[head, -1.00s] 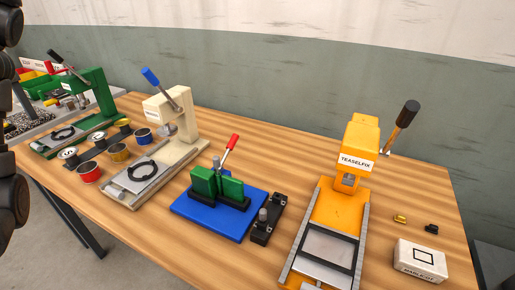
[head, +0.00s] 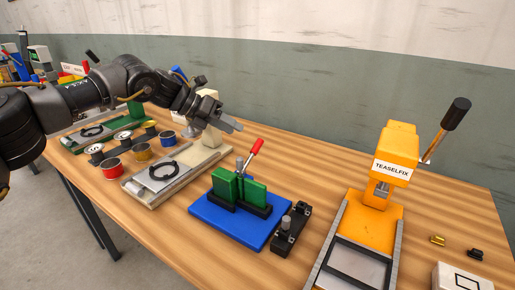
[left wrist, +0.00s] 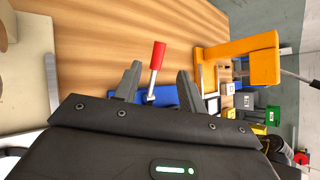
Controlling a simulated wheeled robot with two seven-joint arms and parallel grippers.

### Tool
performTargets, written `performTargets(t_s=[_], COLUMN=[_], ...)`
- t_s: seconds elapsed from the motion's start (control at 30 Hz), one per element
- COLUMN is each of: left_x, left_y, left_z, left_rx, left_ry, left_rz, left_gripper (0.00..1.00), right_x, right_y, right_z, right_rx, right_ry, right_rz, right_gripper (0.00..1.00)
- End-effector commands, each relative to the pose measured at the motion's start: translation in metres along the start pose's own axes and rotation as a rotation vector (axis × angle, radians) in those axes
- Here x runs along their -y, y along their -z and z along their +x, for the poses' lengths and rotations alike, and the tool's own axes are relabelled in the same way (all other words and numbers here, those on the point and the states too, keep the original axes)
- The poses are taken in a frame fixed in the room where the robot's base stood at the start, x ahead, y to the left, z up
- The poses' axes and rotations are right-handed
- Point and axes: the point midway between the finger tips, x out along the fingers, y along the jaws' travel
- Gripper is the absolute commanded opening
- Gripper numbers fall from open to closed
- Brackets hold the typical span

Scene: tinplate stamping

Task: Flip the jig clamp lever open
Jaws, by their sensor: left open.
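The jig has a blue base plate (head: 218,220) with green upright blocks (head: 252,193) in black holders. Its clamp lever (head: 255,147) has a red grip and stands up from the jig, tilted to the right. My left gripper (head: 236,125) is above and left of the lever, apart from it. In the left wrist view the left gripper (left wrist: 159,76) is open and empty, and the red grip (left wrist: 157,55) shows between its fingers, beyond the tips. The blue base shows partly behind the fingers there. My right gripper is not in view.
The cream press (head: 207,135) stands left, partly behind my left arm. A black block with a pin (head: 288,230) sits right of the jig. The yellow press (head: 385,180) stands farther right, near a white box (head: 460,277). Coloured spools (head: 112,169) stand at left.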

Motion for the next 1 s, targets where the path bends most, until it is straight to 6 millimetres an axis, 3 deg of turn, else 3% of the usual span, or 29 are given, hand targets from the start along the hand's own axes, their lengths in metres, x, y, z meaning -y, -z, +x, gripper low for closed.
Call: performTargets(t_s=[0.23, 0.7, 1.0], left_x=[-0.001, -0.001, -0.002], left_y=[0.002, 0.001, 0.002], left_z=[0.009, 0.089, 0.108], left_rx=[-0.005, -0.003, -0.002], left_ry=[-0.004, -0.003, -0.004], left_rz=[0.000, -0.001, -0.001], left_gripper=[0.41, 0.41, 0.41], right_x=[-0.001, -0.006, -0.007], right_y=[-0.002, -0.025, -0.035], right_z=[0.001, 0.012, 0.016], right_rx=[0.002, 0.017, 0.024], right_ry=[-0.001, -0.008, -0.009], right_rz=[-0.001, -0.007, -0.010], right_gripper=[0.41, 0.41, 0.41])
